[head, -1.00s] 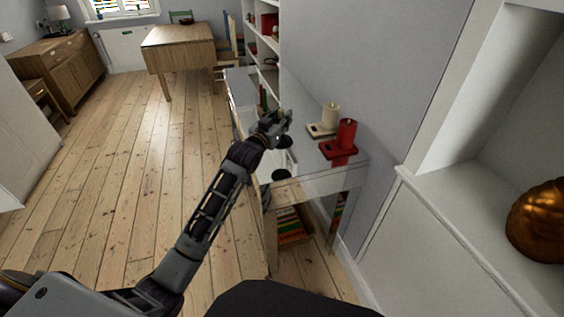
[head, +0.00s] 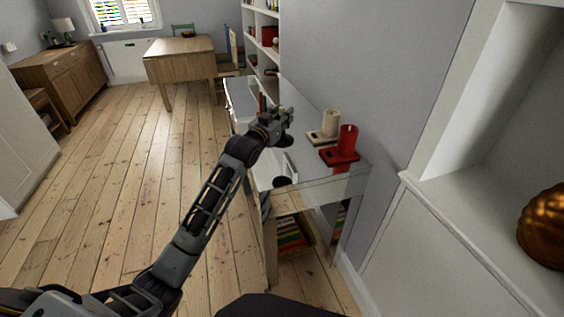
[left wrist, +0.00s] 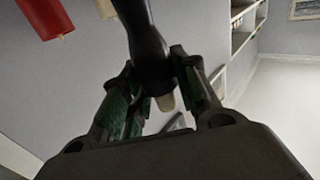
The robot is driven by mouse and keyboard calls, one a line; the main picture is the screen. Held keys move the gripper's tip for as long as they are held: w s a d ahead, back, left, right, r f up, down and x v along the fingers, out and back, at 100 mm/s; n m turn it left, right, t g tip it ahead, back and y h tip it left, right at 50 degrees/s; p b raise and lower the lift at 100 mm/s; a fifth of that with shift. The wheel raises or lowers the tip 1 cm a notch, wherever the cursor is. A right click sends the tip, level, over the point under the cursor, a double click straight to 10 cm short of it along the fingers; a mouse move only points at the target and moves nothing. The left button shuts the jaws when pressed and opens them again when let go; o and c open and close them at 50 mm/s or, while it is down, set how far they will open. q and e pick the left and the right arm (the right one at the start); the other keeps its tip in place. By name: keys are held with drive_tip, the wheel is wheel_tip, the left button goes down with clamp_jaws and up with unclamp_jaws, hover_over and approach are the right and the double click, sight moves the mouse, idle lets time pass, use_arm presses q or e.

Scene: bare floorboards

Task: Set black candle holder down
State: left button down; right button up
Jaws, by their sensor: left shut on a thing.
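My left gripper (head: 284,120) is over the glossy console table (head: 318,187), with its arm reaching in from the left. In the left wrist view the gripper (left wrist: 155,78) is shut on the black candle holder (left wrist: 147,38), whose dark, rounded shape lies between the green-padded fingers. A pale tip shows just below it there. In the head view only a dark part of the holder (head: 287,141) shows under the gripper. I cannot tell from these views whether its base touches the tabletop. My right gripper is not in view.
A red candle on a red holder (head: 341,156) and a cream candle on a pale holder (head: 322,136) stand on the table's wall side. A white bookshelf (head: 262,35) stands behind. A white ledge (head: 455,190) with a bronze ornament (head: 541,232) is at right.

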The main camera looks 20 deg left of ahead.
sight(282, 139)
use_arm(q)
wheel_tip(282, 139, down, 5)
drive_tip(key=shift+f+b, duration=0.1)
drive_tip(key=shift+b, duration=0.45)
drive_tip(key=shift+f, duration=0.4)
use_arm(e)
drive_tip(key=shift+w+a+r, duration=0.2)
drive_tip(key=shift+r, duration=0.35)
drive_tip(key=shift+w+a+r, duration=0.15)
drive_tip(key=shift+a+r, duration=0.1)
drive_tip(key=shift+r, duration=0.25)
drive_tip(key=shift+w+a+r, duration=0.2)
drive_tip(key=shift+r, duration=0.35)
use_arm(q)
drive_tip(key=shift+f, duration=0.45)
wheel_tip(282, 139, down, 2)
drive_tip(key=shift+f+b, duration=0.25)
drive_tip(key=shift+b, duration=0.15)
drive_tip(key=shift+f, duration=0.2)
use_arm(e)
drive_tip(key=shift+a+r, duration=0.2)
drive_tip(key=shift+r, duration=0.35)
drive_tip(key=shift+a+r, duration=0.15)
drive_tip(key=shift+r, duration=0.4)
